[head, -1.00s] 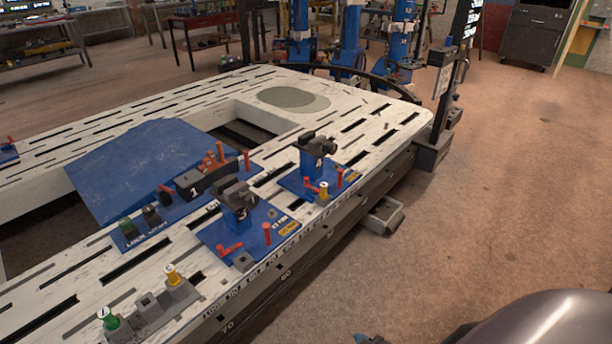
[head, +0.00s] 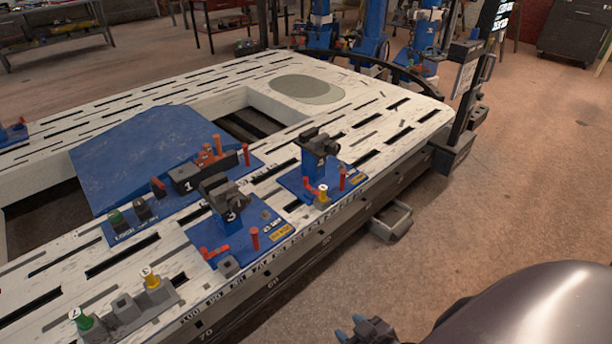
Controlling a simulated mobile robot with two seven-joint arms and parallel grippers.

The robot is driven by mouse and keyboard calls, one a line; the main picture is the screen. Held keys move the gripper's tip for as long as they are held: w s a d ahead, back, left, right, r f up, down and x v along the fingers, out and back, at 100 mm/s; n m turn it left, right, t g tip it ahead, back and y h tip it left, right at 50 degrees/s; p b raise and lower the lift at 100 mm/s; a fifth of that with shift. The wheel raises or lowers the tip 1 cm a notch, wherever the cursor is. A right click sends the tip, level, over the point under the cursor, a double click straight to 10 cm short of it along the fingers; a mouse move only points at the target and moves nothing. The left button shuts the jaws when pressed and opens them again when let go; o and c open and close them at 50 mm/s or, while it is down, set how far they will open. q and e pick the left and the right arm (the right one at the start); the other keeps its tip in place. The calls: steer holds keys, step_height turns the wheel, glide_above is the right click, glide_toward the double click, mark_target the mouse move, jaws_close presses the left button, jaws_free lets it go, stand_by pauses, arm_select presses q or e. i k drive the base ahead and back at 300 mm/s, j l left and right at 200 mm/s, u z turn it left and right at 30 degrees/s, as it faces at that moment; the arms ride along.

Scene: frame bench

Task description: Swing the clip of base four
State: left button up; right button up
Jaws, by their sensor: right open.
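Base four (head: 300,182) is a blue plate on the bench's right side, near its edge. Its blue post (head: 313,166) carries a white 4 and a dark clip (head: 322,143) on top. My right gripper (head: 352,329) shows at the bottom edge, with blue fingertips, open and empty. It is well below base four in the picture and off the bench, touching nothing. My left gripper is not in view.
Base three (head: 233,232) stands nearer on the bench, base one (head: 190,187) to its left. A grey block with green and yellow knobs (head: 125,312) lies at the near left.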

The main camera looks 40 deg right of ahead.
mark_target(312, 190)
steer(key=i+l+u, duration=0.1)
steer(key=l+u, duration=0.2)
steer(key=l, duration=1)
steer(key=l+u, duration=0.3)
steer(key=l, duration=0.95)
steer(key=i+l+u, duration=0.1)
steer(key=l, duration=0.65)
steer(key=i+l+u, duration=0.15)
steer(key=l, duration=0.6)
steer(key=k, duration=0.05)
